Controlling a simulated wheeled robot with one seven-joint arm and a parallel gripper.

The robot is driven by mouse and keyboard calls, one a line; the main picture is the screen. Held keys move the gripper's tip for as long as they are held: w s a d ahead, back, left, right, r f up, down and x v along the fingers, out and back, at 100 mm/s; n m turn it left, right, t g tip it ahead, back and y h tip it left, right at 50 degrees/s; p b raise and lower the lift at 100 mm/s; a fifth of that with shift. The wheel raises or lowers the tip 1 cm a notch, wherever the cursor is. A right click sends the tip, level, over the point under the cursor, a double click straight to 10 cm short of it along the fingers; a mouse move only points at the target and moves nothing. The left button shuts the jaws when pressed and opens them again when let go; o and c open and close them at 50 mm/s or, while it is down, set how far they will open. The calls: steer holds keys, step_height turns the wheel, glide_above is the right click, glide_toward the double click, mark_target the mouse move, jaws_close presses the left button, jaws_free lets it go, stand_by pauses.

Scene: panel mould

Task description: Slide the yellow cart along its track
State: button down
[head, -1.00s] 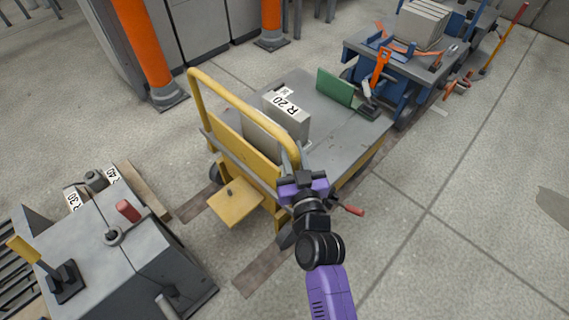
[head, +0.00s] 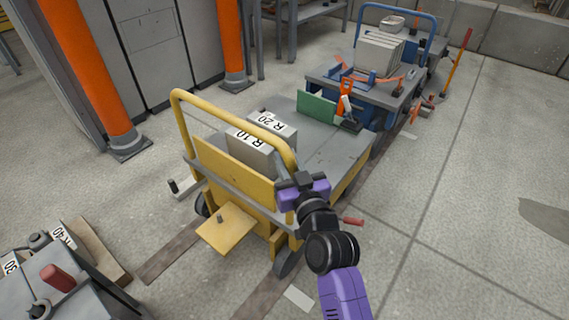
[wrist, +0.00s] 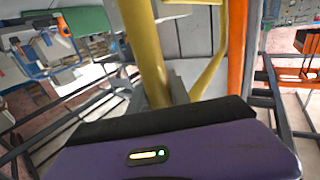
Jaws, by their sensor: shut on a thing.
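The yellow cart (head: 240,180) stands on its track, seen as two dark strips (head: 172,253) in the floor. Its yellow push bar (head: 235,112) rises at the near end and also shows in the wrist view (wrist: 146,50). My gripper (head: 298,180) is shut on the lower right leg of this bar. The fingertips are partly hidden by the bar and my wrist. The grey deck (head: 335,150) carries grey blocks marked R 10 and R 20 (head: 262,138).
A blue cart (head: 375,100) stands close beyond the yellow cart's far end. A green plate (head: 317,108) stands at the deck's far edge. Orange columns (head: 85,70) rise on the left. A grey machine (head: 70,285) is at lower left.

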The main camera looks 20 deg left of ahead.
steer(key=shift+w+d, duration=0.15)
steer(key=shift+d, duration=0.1)
steer(key=c, duration=1.3)
jaws_free()
steer(key=shift+c, duration=0.2)
steer(key=shift+o, duration=0.7)
steer(key=shift+a, duration=0.1)
steer(key=p+v, duration=0.1)
steer(key=v, duration=0.7)
